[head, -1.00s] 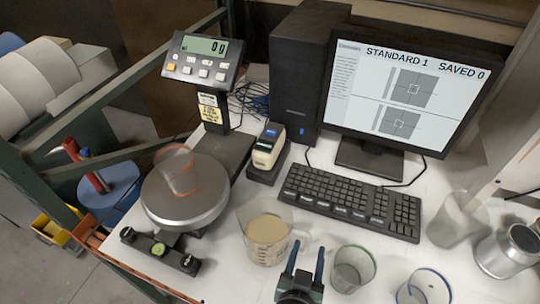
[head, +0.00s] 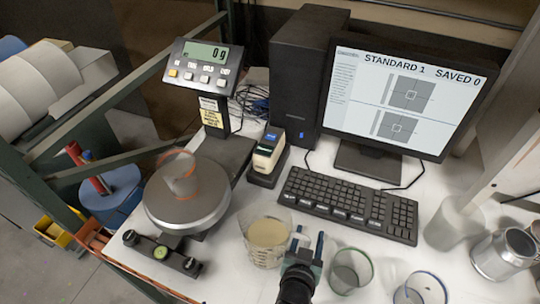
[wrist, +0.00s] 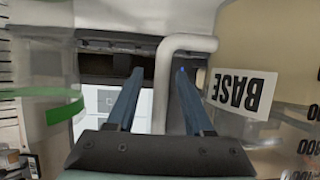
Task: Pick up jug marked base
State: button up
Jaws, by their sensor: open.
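The jug marked base is a clear measuring jug (head: 266,238) holding beige liquid, standing upright on the white table. In the wrist view its BASE label (wrist: 242,93) faces me at the right, and its pale handle (wrist: 168,75) shows between my two fingers. My gripper (head: 308,240) is open at the jug's right side in the head view. One finger lies between the handle and the jug wall, the other on the handle's outer side. Whether a finger touches the handle I cannot tell.
A green-rimmed clear cup (head: 351,270) stands close right of my gripper, and a blue-rimmed cup (head: 422,290) farther right. The keyboard (head: 348,203) lies behind. The scale (head: 186,200) with a red-marked clear cup (head: 179,176) stands left. A metal can (head: 503,255) is far right.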

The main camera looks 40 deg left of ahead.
grip_shut()
dwell(1.1)
jog(key=shift+w+r, duration=0.1)
jog(key=shift+r, duration=0.05)
